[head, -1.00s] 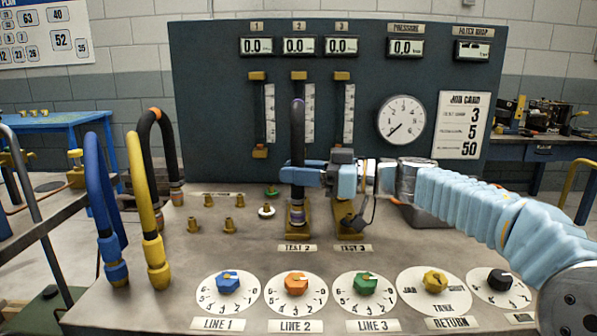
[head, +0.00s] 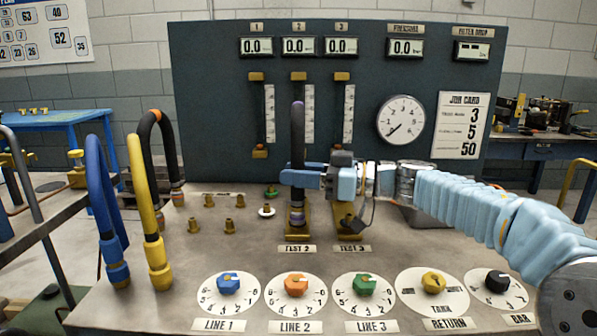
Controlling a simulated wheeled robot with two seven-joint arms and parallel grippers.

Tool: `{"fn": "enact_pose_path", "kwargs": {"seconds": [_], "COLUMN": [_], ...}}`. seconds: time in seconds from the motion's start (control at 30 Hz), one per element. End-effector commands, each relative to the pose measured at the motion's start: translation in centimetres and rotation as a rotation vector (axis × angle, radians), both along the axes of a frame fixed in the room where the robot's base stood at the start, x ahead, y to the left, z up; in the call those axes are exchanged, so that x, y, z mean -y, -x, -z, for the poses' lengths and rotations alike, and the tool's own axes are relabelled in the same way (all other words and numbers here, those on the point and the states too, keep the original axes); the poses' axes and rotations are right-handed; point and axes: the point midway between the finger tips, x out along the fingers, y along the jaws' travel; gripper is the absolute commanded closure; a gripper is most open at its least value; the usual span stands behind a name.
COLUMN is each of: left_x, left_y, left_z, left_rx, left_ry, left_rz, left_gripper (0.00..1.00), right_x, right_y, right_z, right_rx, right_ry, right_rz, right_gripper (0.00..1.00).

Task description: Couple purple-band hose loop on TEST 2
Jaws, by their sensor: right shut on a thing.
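My left gripper is not in view.
Blue (head: 101,200), yellow (head: 145,200) and orange-banded black (head: 163,135) hose loops stand at the left. Several small brass fittings (head: 228,226) stand at mid-bench. Selector knobs (head: 296,286) line the front; a gauge panel (head: 220,130) rises behind.

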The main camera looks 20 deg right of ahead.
Motion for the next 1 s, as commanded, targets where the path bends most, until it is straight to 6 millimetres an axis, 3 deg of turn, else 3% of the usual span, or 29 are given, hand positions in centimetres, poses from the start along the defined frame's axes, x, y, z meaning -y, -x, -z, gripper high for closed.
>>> {"fn": "enact_pose_path", "kwargs": {"seconds": [0.2, 0.23, 0.4, 0.77, 1.0], "left_x": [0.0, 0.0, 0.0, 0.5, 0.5], "left_y": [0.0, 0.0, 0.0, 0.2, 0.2], "left_z": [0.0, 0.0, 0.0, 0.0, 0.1], "left_rx": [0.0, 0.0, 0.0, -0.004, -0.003], "left_ry": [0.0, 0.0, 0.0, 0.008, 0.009], "left_rz": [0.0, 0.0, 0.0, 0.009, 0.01], "left_gripper": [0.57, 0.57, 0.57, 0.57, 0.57], "right_x": [0.0, 0.0, 0.0, 0.0, 4.3], "right_y": [0.0, 0.0, 0.0, 0.0, 2.1], "right_z": [-0.1, -0.1, 0.0, 0.1, 0.1], "right_rx": [0.002, 0.002, 0.0, -0.001, 0.0], "right_ry": [-0.001, -0.001, -0.001, 0.0, 0.0], "right_rz": [0.0, 0.0, 0.0, 0.0, 0.005], "right_gripper": [1.0, 0.64, 0.39, 0.39, 0.39]}}
